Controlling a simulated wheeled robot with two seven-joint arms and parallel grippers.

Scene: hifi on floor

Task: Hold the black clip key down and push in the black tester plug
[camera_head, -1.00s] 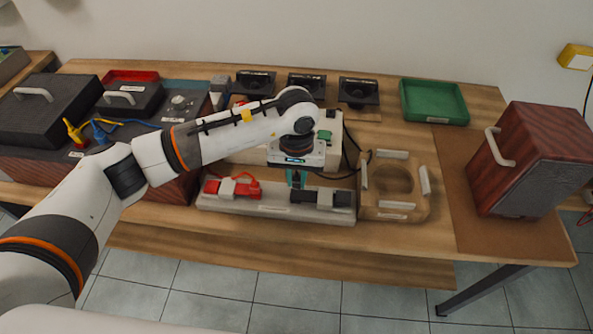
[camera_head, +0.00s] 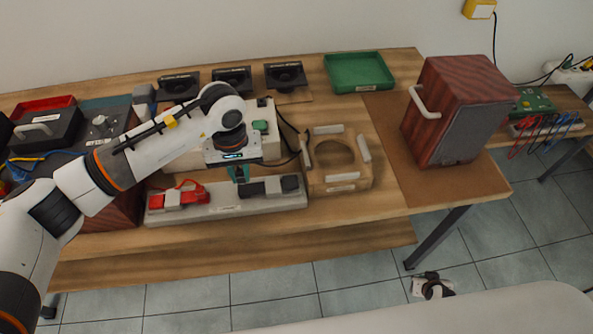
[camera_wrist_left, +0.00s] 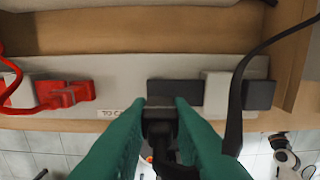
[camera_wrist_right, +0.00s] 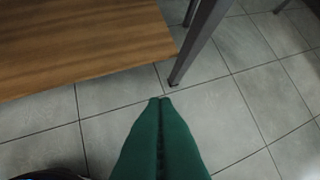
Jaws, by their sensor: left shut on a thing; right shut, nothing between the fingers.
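The black clip (camera_head: 254,190) sits on the right half of a pale grey board, with a grey block across its middle. It also shows in the left wrist view (camera_wrist_left: 175,92). My left gripper (camera_head: 240,178) is over the board at the clip's left end. In the left wrist view its green fingers (camera_wrist_left: 160,112) are shut on a black plug (camera_wrist_left: 160,125) with a dark cable. The plug's tip is close to the clip's edge; I cannot tell whether it is inserted. My right gripper (camera_wrist_right: 161,100) is shut and empty over the floor. I cannot make out which part is the key.
A red clip (camera_head: 181,197) is on the board's (camera_head: 222,209) left half. A wooden holder (camera_head: 345,182) with a round recess stands right of the board. A red-brown speaker box (camera_head: 452,110) and a green tray (camera_head: 358,71) are further right. A black cable (camera_wrist_left: 236,110) crosses the clip.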

